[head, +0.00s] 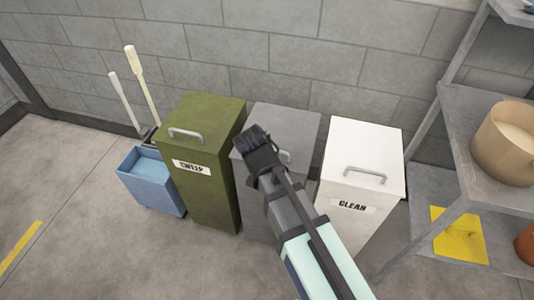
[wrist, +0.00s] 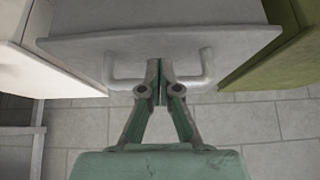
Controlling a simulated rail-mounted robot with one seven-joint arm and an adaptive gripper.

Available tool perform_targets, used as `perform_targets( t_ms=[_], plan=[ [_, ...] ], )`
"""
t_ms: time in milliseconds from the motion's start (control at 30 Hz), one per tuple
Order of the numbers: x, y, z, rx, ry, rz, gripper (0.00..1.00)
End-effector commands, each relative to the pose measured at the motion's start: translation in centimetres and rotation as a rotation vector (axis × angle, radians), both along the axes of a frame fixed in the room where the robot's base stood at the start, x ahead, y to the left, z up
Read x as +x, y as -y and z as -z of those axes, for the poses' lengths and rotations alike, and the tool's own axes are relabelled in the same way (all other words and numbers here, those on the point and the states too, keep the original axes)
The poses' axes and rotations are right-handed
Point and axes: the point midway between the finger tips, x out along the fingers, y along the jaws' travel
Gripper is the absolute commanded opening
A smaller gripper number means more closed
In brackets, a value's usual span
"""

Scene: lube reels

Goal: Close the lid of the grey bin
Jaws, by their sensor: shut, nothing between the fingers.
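The grey bin (head: 252,208) stands between a green bin and a white bin. Its lid (head: 290,118) looks about flat over the top, near the level of the neighbouring tops; I see no clear gap, but my arm hides part of the front edge. A U-shaped handle (wrist: 204,70) is on the lid; part of it shows beside my gripper in the head view. My gripper (head: 250,137) is over the lid, shut and empty. In the wrist view its fingertips (wrist: 160,80) are together at the middle of the handle; I cannot tell whether they touch it.
The green bin (head: 212,205) is close on the left, the white bin (head: 338,222) close on the right, both with handles on top. A blue bucket (head: 152,182) stands farther left. A metal shelf (head: 465,160) is at the right. The block wall is close behind; floor is free in front.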

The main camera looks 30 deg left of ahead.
Motion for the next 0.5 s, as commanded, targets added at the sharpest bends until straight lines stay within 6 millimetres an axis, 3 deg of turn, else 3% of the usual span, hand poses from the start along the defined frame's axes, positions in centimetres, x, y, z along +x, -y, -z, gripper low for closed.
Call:
perform_targets(
  t_ms=[167, 467, 500],
  plan=[
    [0.1, 0.0, -0.5, 0.001, 0.004, 0.000, 0.00],
    [-0.3, 0.7, -4.8, 0.002, 0.002, 0.009, 0.00],
    [-1.3, 1.1, -4.2, 0.001, 0.000, 0.007, 0.00]
  ],
)
